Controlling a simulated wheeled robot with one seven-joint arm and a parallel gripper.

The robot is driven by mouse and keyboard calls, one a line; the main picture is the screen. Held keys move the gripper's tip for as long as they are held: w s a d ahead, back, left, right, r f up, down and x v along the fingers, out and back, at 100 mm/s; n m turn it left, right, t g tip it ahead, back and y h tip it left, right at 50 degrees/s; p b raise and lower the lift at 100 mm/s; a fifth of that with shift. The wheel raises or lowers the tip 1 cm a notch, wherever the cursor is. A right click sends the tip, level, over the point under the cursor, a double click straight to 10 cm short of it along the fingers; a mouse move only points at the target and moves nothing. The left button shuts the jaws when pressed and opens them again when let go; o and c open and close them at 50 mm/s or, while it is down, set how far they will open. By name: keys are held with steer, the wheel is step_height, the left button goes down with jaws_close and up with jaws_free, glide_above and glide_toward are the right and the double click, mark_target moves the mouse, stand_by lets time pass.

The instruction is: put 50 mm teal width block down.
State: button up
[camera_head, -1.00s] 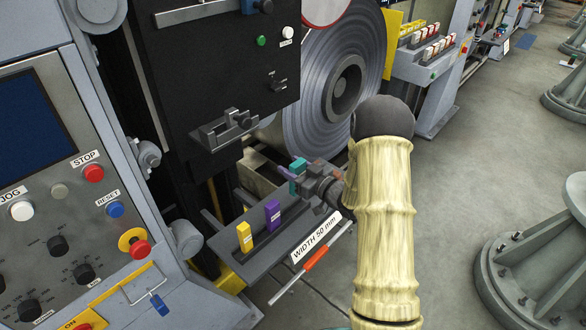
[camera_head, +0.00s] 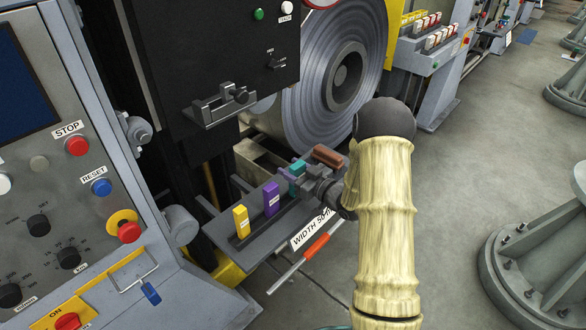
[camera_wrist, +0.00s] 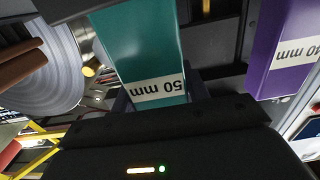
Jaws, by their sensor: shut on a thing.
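The teal block (camera_head: 297,168), marked "50 mm" in the wrist view (camera_wrist: 140,50), is between the fingers of my gripper (camera_head: 300,179). My gripper is shut on it. The block is at the shelf (camera_head: 222,246) with the "WIDTH 50 mm" label (camera_head: 312,229). It is in line with the purple block (camera_head: 271,198) and the yellow block (camera_head: 240,221), on the far side of the purple one. The fingers hide its lower part, so I cannot tell whether it touches the shelf.
The purple block also shows at right in the wrist view (camera_wrist: 285,45). A brown block (camera_head: 328,156) lies beyond the teal one. A steel coil (camera_head: 335,75) and a black panel (camera_head: 210,60) stand behind. An orange-handled rod (camera_head: 316,246) is in front of the shelf.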

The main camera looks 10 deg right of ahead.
steer(key=shift+f+b, duration=0.3)
steer(key=shift+f, duration=0.15)
stand_by(0.4)
steer(key=o, duration=1.2)
steer(key=shift+c, duration=0.2)
steer(key=shift+s, duration=0.1)
steer(key=v, duration=1.7)
steer(key=shift+b, duration=0.35)
steer(key=shift+d, duration=0.15)
